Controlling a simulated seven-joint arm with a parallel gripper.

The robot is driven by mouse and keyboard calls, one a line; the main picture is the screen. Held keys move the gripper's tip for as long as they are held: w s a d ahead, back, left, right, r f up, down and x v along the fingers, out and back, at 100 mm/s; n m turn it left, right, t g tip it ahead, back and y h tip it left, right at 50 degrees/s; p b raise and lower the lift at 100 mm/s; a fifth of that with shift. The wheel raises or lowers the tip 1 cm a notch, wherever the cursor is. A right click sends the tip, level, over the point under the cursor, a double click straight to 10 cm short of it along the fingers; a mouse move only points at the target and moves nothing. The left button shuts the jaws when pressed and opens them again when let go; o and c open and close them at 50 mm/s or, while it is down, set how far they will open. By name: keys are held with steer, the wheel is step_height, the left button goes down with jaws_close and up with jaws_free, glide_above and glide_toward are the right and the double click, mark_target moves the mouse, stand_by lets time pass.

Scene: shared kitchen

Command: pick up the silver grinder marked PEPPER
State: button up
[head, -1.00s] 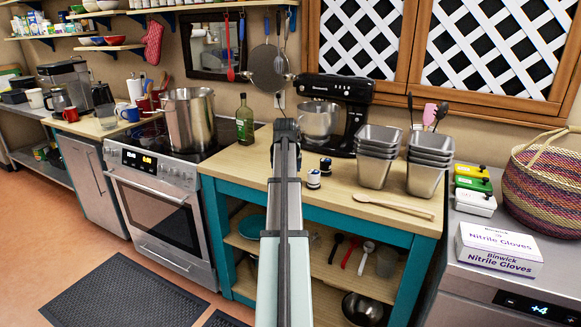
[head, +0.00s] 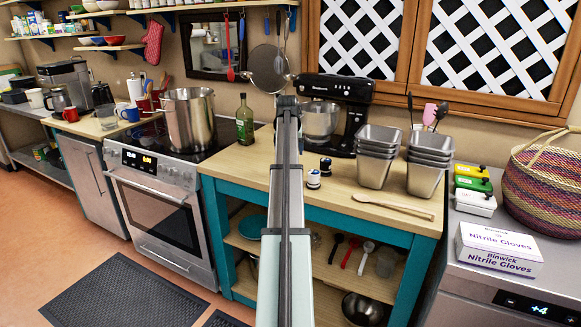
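One is the rear grinder (head: 325,168) and one is the front grinder (head: 313,180). Both look upright. Any lettering is too small to read, so I cannot tell which is marked PEPPER. My gripper (head: 287,103) is at the far end of my arm, left of and apart from both grinders in the picture. I see it from behind, and its fingers are not distinguishable.
A black stand mixer (head: 340,100) stands behind the grinders. Stacked metal pans (head: 374,165) and a wooden spoon (head: 392,206) are to the right. A green bottle (head: 244,120) and a large pot (head: 190,118) are to the left. The counter's front middle is clear.

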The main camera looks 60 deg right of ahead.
steer(key=shift+x, duration=4.15)
steer(key=shift+s+d, duration=0.1)
steer(key=shift+s, duration=0.1)
steer(key=shift+c, duration=0.5)
steer(key=shift+r, duration=0.15)
steer(key=c, duration=1.3)
